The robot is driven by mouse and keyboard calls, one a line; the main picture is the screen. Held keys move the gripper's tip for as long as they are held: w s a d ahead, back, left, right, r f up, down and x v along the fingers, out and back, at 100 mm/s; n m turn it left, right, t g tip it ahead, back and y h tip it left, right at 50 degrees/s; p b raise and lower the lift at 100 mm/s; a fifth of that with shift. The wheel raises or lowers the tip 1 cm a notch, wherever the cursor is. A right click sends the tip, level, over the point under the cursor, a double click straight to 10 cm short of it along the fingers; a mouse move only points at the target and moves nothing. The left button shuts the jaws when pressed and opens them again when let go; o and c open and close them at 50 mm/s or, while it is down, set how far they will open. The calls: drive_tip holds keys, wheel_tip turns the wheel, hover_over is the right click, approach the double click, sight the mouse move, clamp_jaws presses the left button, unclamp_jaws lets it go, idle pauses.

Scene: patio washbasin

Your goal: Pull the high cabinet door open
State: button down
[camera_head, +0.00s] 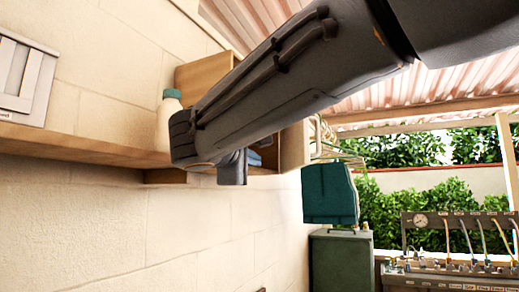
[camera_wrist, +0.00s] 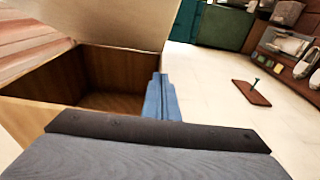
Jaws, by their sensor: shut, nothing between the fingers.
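The high wooden cabinet (camera_head: 204,72) is on the wall above the shelf, largely hidden behind my arm in the head view. In the wrist view its brown, hollow inside (camera_wrist: 105,72) shows, so the cabinet stands open. A pale flat panel (camera_wrist: 105,18), which looks like its door, rises along the opening's far edge. A pale panel (camera_head: 295,146) also shows right of my arm in the head view. My gripper (camera_wrist: 160,82) has its blue-grey fingers together, in front of the opening's right side. They hold nothing. Whether they touch the cabinet, I cannot tell.
A white bottle with a teal cap (camera_head: 168,115) stands on the wooden shelf (camera_head: 75,143), close to my arm. A slatted white panel (camera_head: 24,78) is at the far left. A green garment (camera_head: 329,193) hangs above a green bin (camera_head: 341,262). A tap-and-hose bench (camera_head: 450,265) stands right.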

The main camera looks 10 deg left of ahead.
drive_tip(key=d+p, duration=0.1)
drive_tip(key=w+d, duration=0.1)
drive_tip(key=d, duration=0.1)
drive_tip(key=w+d+p, duration=0.1)
drive_tip(key=shift+w+d+p, duration=0.15)
drive_tip(key=shift+w+p, duration=0.1)
drive_tip(key=shift+p, duration=0.05)
